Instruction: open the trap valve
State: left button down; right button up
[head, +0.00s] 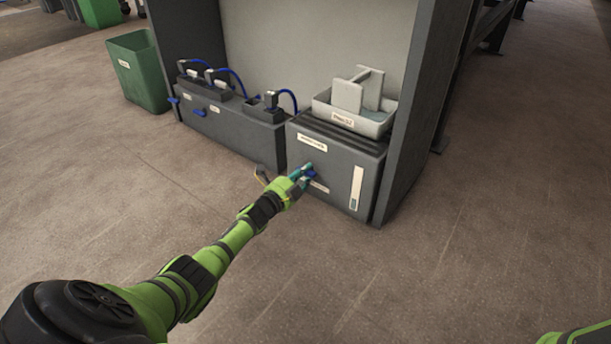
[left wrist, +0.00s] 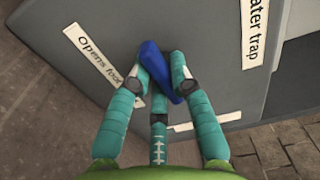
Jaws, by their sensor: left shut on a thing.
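The trap valve is a blue handle (left wrist: 157,66) on the front of a grey box (head: 333,178). A label reading "water trap" (left wrist: 257,30) is beside it in the left wrist view. My left gripper (head: 301,176) is at the front of this box, its teal fingers around the blue handle. In the left wrist view the left gripper (left wrist: 160,80) is shut on the handle, which lies tilted between the fingers. The finger ends partly hide it. My right gripper is not in view; a bit of green arm shows at the bottom right of the head view.
A light grey tray (head: 322,110) with a grey part in it sits on the box. To the left is a grey unit (head: 235,132) with blue hoses and small blue handles. A green bin (head: 138,72) stands further left. The floor in front is clear.

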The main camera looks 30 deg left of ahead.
pick_arm(q)
jog(key=shift+a+m, duration=0.1)
jog(key=shift+m, duration=0.4)
jog(key=c, duration=1.1)
grip_release()
jog(key=shift+s+f, duration=0.15)
jog(key=shift+s, duration=0.4)
jog(key=s, duration=0.7)
jog(key=s+a, duration=0.1)
jog(key=s, duration=0.2)
jog(key=shift+s, duration=0.4)
